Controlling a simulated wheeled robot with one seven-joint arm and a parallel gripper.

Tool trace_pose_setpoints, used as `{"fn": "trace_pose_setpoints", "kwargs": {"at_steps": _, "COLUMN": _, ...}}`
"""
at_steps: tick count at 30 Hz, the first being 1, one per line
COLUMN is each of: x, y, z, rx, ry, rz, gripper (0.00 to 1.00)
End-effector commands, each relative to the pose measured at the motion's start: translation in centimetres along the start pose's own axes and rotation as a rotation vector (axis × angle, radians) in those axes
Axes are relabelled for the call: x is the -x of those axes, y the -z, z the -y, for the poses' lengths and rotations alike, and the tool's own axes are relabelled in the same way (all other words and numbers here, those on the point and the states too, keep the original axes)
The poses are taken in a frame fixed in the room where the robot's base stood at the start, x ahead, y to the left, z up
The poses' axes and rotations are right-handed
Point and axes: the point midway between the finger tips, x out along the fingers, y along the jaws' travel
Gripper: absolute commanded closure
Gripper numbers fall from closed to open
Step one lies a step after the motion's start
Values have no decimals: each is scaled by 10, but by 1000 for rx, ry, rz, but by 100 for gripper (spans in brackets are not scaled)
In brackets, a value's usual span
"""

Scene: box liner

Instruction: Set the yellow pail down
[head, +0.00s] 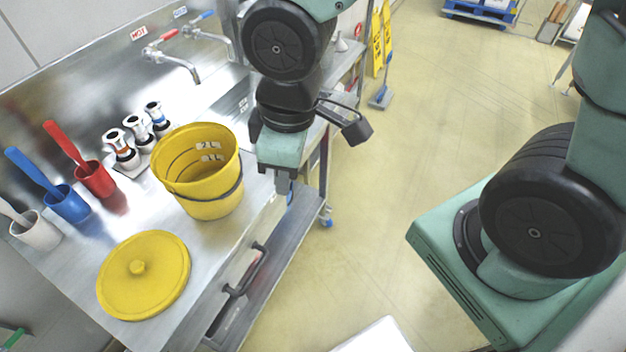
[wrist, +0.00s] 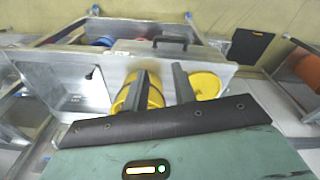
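The yellow pail (head: 212,207) stands upright on the steel counter (head: 75,275), with its mouth open upward and a dark band or handle low around its side. My gripper (head: 286,185) is to the right of the pail, near the counter's front edge, and appears apart from it. In the wrist view my gripper (wrist: 161,86) has its two fingers spread with nothing held between them. The pail (wrist: 154,96) shows there behind the left finger, which partly hides it. The yellow lid (head: 150,268) lies flat on the counter, left of the pail; it also shows in the wrist view (wrist: 206,84).
Red (head: 97,182), blue (head: 70,206) and white (head: 37,232) cups with handled tools stand along the back. Metal fittings (head: 122,150) and taps (head: 180,62) are behind the pail. A dark handle (head: 243,270) juts from the front.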

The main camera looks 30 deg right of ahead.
Motion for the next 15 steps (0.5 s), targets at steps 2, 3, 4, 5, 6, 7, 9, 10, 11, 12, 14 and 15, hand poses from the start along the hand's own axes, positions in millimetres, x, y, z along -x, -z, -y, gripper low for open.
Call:
{"fn": "trace_pose_setpoints", "kwargs": {"at_steps": 2, "x": 19, "y": -17, "z": 19, "rx": -82, "ry": 0, "rz": 25, "gripper": 73}}
{"fn": "trace_pose_setpoints", "kwargs": {"at_steps": 3, "x": 26, "y": -24, "z": 27, "rx": -124, "ry": 8, "rz": 35, "gripper": 73}}
{"fn": "trace_pose_setpoints", "kwargs": {"at_steps": 4, "x": 30, "y": -29, "z": 33, "rx": -148, "ry": 16, "rz": 42, "gripper": 73}}
{"fn": "trace_pose_setpoints", "kwargs": {"at_steps": 5, "x": 33, "y": -33, "z": 38, "rx": -170, "ry": 23, "rz": 47, "gripper": 73}}
{"fn": "trace_pose_setpoints", "kwargs": {"at_steps": 6, "x": 37, "y": -38, "z": 43, "rx": -195, "ry": 33, "rz": 53, "gripper": 73}}
{"fn": "trace_pose_setpoints", "kwargs": {"at_steps": 7, "x": 40, "y": -40, "z": 46, "rx": -210, "ry": 38, "rz": 55, "gripper": 73}}
{"fn": "trace_pose_setpoints", "kwargs": {"at_steps": 9, "x": 43, "y": -44, "z": 51, "rx": -231, "ry": 49, "rz": 62, "gripper": 73}}
{"fn": "trace_pose_setpoints", "kwargs": {"at_steps": 10, "x": 44, "y": -45, "z": 52, "rx": -236, "ry": 52, "rz": 63, "gripper": 73}}
{"fn": "trace_pose_setpoints", "kwargs": {"at_steps": 11, "x": 44, "y": -46, "z": 53, "rx": -240, "ry": 54, "rz": 64, "gripper": 73}}
{"fn": "trace_pose_setpoints", "kwargs": {"at_steps": 12, "x": 44, "y": -46, "z": 53, "rx": -243, "ry": 55, "rz": 64, "gripper": 73}}
{"fn": "trace_pose_setpoints", "kwargs": {"at_steps": 14, "x": 44, "y": -46, "z": 53, "rx": -243, "ry": 55, "rz": 65, "gripper": 73}}
{"fn": "trace_pose_setpoints", "kwargs": {"at_steps": 15, "x": 44, "y": -46, "z": 53, "rx": -243, "ry": 55, "rz": 65, "gripper": 73}}
